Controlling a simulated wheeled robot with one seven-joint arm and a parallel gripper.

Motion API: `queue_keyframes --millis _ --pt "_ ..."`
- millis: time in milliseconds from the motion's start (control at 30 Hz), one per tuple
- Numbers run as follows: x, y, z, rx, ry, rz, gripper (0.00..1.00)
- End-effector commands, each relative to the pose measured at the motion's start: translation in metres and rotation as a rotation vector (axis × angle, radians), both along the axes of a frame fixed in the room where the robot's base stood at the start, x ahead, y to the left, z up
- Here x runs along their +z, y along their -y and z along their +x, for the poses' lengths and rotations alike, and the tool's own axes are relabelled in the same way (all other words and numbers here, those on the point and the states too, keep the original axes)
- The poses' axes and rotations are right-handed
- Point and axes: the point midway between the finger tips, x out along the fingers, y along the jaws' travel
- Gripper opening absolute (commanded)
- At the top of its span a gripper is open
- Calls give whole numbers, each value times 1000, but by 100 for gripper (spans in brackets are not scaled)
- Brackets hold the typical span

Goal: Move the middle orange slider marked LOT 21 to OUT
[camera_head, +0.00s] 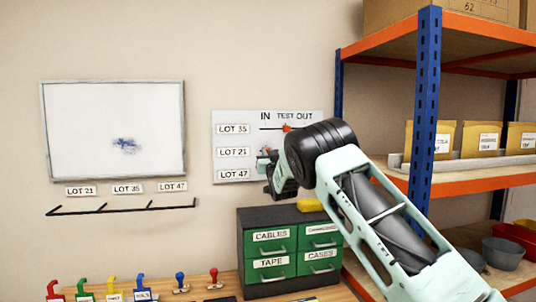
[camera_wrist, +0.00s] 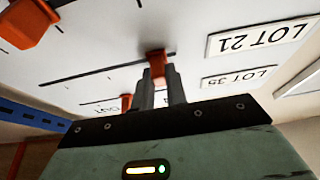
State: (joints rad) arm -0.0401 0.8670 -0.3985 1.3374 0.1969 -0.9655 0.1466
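The task's board (camera_head: 228,116) hangs on the wall with rows LOT 35, LOT 21 and LOT 47 under IN, TEST and OUT. The wrist view shows it upside down. The middle orange slider (camera_wrist: 157,66) is at the label end of its line, the IN side, near the LOT 21 label (camera_wrist: 262,37). In the head view a bit of this slider (camera_head: 267,151) shows by my gripper (camera_head: 268,168). In the wrist view my gripper (camera_wrist: 161,78) has its two fingers on either side of the slider, seemingly closed against it. My arm hides the right part of the board.
The LOT 35 slider (camera_head: 287,128) sits around TEST. Another orange slider (camera_wrist: 28,22) is at the wrist view's upper left. Below the board stands a green drawer cabinet (camera_head: 290,238) with a yellow object (camera_head: 310,205) on top. A shelf rack (camera_head: 428,90) stands at right.

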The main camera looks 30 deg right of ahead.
Motion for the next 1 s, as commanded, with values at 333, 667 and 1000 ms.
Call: queue_keyframes --millis 333,667,1000 --pt "-6 32 -10 -5 4 0 0" --pt "-5 107 -32 -6 3 -2 0" --pt "-1 153 -45 -1 0 -1 0"
